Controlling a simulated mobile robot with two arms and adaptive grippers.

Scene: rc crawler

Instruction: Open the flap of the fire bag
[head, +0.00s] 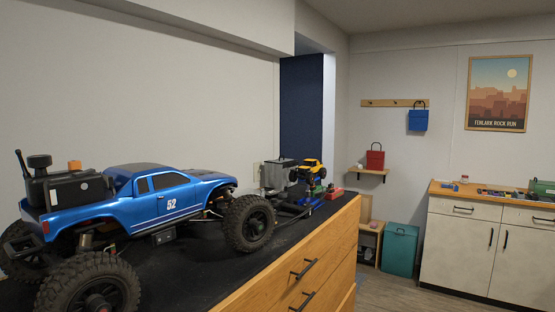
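A red bag (375,159) with a dark handle stands on a small wooden wall shelf in the right half of the head view. A blue bag (418,119) with a handle hangs from a wooden peg rail above and to the right of it. I cannot tell which bag is the fire bag. Both are far off and small, and I cannot make out whether a flap is open or shut. Neither of my grippers is in view.
A dresser with a black top (185,263) fills the near left and carries a large blue toy truck (160,200). A teal bin (400,249) stands on the floor beyond. A white cabinet (470,243) is at right. Some floor shows between dresser and cabinet.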

